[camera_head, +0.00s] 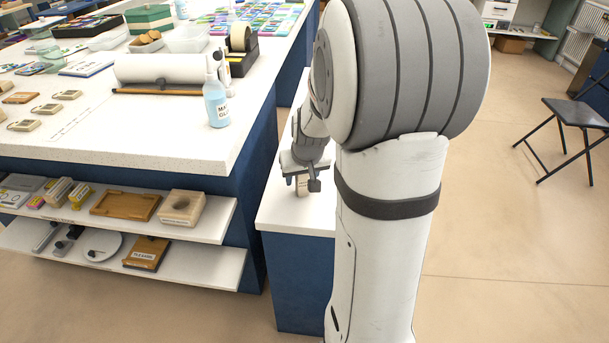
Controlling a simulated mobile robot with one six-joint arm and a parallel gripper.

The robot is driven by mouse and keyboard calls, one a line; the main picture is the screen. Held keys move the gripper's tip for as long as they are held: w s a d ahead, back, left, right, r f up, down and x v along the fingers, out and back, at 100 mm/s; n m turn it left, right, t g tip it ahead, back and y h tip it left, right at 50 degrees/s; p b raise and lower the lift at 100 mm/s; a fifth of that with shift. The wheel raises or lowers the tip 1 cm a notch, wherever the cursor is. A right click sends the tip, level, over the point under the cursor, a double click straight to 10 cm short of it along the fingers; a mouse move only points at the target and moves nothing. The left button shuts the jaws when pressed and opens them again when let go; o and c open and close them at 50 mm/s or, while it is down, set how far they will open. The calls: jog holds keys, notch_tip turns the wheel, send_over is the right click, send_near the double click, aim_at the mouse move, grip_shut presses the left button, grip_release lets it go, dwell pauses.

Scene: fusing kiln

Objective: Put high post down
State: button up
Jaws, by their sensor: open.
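My gripper (308,176) is over the low white-topped blue cabinet (290,218) beside the big worktable, pointing down. My arm hides part of it. A small pale beige block, likely the high post (302,188), shows upright just below and between the gripper's dark fingers. Its lower end appears to stand on the white top. The fingers are open around or beside it; I cannot tell whether either one touches it.
The white worktable (150,155) stands left, with a blue-liquid bottle (216,102), a white paper roll (160,68) and several beige blocks. Shelves (60,218) below hold wooden pieces. The floor between is clear.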

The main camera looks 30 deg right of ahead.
jog(key=d+p+v, duration=0.1)
jog(key=p+v, duration=0.1)
jog(key=v, duration=0.9)
jog(key=s+a+f+n+g, duration=0.2)
jog(key=s+a, duration=1.1)
jog(key=s, duration=0.2)
jog(key=shift+s+a+g+y, duration=0.2)
jog(key=shift+a+g+y, duration=0.15)
jog(key=shift+g+y, duration=0.05)
jog(key=shift+f+p, duration=0.1)
jog(key=shift+p, duration=0.2)
